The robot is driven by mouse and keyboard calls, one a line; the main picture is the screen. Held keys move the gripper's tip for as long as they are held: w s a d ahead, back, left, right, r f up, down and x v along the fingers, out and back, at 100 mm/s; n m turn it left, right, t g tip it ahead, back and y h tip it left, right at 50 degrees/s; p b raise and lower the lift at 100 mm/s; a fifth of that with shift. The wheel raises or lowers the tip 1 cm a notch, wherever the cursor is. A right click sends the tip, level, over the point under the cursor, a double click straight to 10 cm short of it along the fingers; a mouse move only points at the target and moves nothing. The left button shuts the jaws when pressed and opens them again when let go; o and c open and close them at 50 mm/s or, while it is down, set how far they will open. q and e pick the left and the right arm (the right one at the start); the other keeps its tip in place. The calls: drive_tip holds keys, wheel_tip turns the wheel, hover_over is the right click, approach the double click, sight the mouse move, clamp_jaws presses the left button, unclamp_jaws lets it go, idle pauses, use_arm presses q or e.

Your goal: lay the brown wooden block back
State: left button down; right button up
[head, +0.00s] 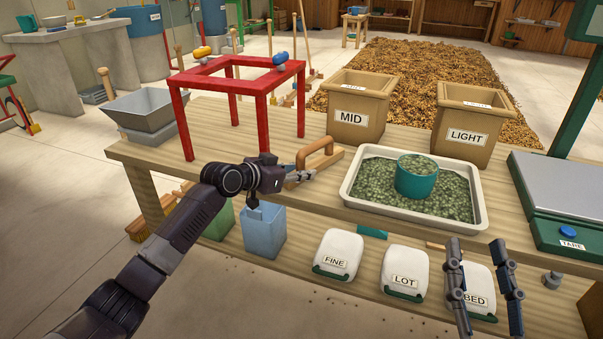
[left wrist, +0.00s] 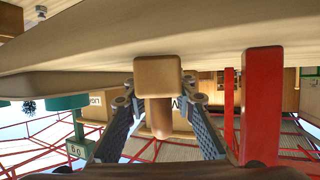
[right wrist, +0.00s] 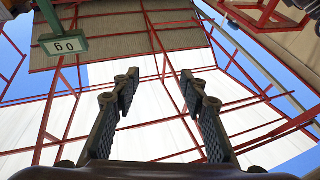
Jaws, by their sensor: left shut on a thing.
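The brown wooden block (head: 326,163) with its raised handle is on the bench, between the red stand and the green bean tray. My left gripper (head: 302,176) is at its near left end. In the left wrist view the block (left wrist: 158,73) shows its square end and a rounded bar between the two fingers (left wrist: 158,118). My left gripper is shut on it. The block appears level and at the bench top; whether its whole underside touches is hidden. My right gripper (head: 485,278) is open and empty in front of the bench; its spread fingers show in the right wrist view (right wrist: 155,95).
A red stand (head: 190,125) stands left of the block. A tray (head: 352,201) of green beans with a teal cup (head: 415,181) is on the right. Boxes marked MID (head: 358,133) and LIGHT (head: 455,152) stand behind. A scale (head: 560,185) is far right.

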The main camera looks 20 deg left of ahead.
use_arm(q)
drive_tip(key=c, duration=1.6)
unclamp_jaws()
drive_tip(key=shift+f, duration=0.1)
